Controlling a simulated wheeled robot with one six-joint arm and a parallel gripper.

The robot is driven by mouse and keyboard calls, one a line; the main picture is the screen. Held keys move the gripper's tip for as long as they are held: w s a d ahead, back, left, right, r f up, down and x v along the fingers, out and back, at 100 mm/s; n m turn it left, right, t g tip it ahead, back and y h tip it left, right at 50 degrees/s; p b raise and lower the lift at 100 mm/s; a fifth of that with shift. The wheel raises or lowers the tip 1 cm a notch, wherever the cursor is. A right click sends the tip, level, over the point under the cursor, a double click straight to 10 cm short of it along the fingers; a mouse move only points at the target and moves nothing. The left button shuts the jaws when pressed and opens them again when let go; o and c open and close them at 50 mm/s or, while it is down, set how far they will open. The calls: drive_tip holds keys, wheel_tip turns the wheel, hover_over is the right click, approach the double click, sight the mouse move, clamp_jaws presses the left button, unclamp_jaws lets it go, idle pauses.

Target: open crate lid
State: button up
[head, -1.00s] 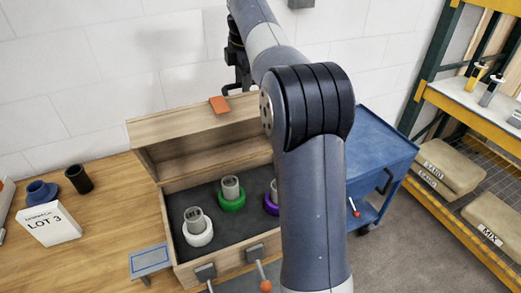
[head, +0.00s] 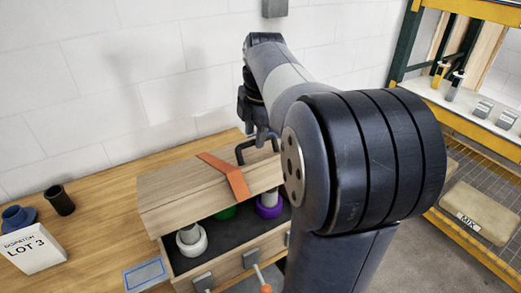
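The wooden crate (head: 228,270) stands on the bench with its lid (head: 165,190) partly raised and tilted. An open gap shows below the lid's front edge. An orange strap (head: 226,172) runs across the lid's top and bends down over its front. A black handle (head: 243,152) shows on the lid's far right part. My gripper (head: 264,138) points down right at the handle, partly hidden by my arm. I cannot tell whether its fingers are closed on the handle. Inside the crate are a white-ringed part (head: 191,240), a green one (head: 225,212) and a purple one (head: 269,205).
Left on the bench are a lot card (head: 33,247), a blue part (head: 18,218) and a black cup (head: 60,200). A blue-framed plate (head: 146,275) lies by the crate's left front. My arm blocks the right middle.

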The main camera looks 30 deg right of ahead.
sight(260, 157)
drive_tip(key=shift+s+f+b, duration=0.6)
drive_tip(key=shift+s+f, duration=0.65)
drive_tip(key=shift+s, duration=0.25)
drive_tip(key=shift+r, duration=0.15)
drive_tip(key=r+p, duration=0.2)
drive_tip(key=shift+w+r+p, duration=0.2)
drive_tip(key=shift+p, duration=0.1)
drive_tip(key=shift+w+r+p, duration=0.15)
drive_tip(key=shift+r+p, duration=0.15)
drive_tip(key=shift+r, duration=0.7)
wheel_tip(260, 157, up, 8)
drive_tip(key=w, duration=0.1)
drive_tip(key=shift+f, duration=0.2)
